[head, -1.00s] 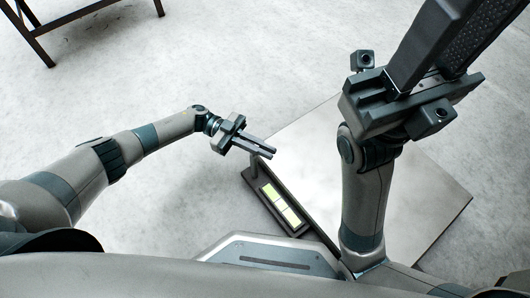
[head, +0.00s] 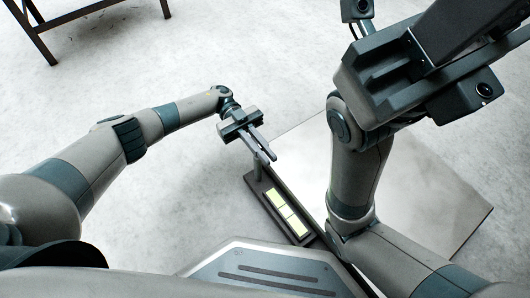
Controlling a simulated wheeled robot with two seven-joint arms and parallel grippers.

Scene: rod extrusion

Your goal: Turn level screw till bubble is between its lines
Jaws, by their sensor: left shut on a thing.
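The level (head: 300,233) is a dark grey bar with a yellow-green bubble window (head: 287,212) along its top, at the left edge of a pale plate (head: 430,200). The bubble and its lines are too small to tell apart. The level screw (head: 257,171) is a short grey post at the far end of the bar. My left gripper (head: 265,156) is shut on the level screw's top, which its fingers mostly hide. My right gripper (head: 465,40) is large and close to the camera at upper right, away from the level; its fingertips run out of the picture.
My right arm covers part of the pale plate. A dark-legged table or frame (head: 40,40) stands at the upper left. The light floor (head: 220,50) between it and my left arm is clear.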

